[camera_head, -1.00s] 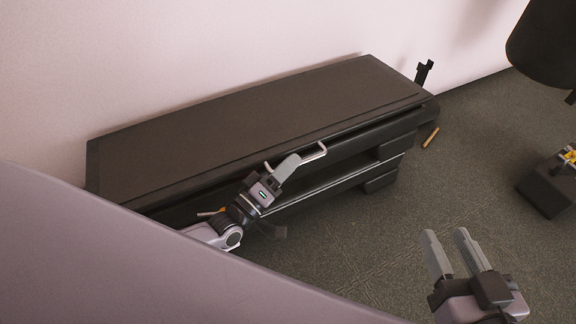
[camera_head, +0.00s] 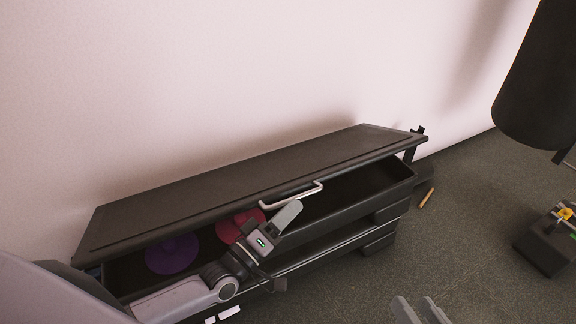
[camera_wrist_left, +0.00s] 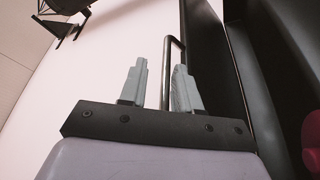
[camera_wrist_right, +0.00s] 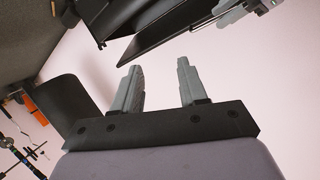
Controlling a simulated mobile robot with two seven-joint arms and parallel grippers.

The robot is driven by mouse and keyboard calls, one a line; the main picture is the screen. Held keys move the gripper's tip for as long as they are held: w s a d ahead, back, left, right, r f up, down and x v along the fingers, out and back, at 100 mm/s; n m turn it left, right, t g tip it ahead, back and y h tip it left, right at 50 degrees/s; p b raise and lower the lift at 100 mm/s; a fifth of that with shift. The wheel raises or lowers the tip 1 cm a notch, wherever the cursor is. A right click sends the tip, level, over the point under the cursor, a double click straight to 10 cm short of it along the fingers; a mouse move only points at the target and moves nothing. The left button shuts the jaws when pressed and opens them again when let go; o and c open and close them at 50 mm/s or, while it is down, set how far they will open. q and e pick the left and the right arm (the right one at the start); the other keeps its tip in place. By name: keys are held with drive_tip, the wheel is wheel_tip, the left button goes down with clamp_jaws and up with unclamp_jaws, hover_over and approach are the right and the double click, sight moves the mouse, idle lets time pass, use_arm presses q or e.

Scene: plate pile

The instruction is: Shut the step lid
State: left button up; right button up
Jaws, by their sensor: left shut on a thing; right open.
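The dark step lid (camera_head: 235,185) is raised at its front edge, tilted, with a gap showing the inside of the step box (camera_head: 345,205). A pale bar handle (camera_head: 291,195) runs along the lid's front edge. My left gripper (camera_head: 288,212) is shut on this handle; in the left wrist view the handle bar (camera_wrist_left: 168,75) stands between the fingers (camera_wrist_left: 160,88). A purple plate (camera_head: 172,254) and a red plate (camera_head: 238,224) show inside the box. My right gripper (camera_head: 421,312) is open and empty, low in front of the box; its spread fingers show in the right wrist view (camera_wrist_right: 160,88).
The box stands along a pale wall (camera_head: 270,70). A small tan stick (camera_head: 426,198) lies on the dark floor (camera_head: 450,240) to its right. A dark block with yellow parts (camera_head: 548,245) and a hanging black cylinder (camera_head: 540,80) are at the right.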

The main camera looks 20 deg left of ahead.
use_arm(q)
wheel_tip(320, 180, up, 10)
drive_tip(key=p, duration=0.4)
drive_tip(key=shift+r, duration=0.15)
use_arm(e)
drive_tip(key=d, duration=0.1)
drive_tip(key=h, duration=0.1)
drive_tip(key=s+d+r+h, duration=0.1)
drive_tip(key=shift+d, duration=0.35)
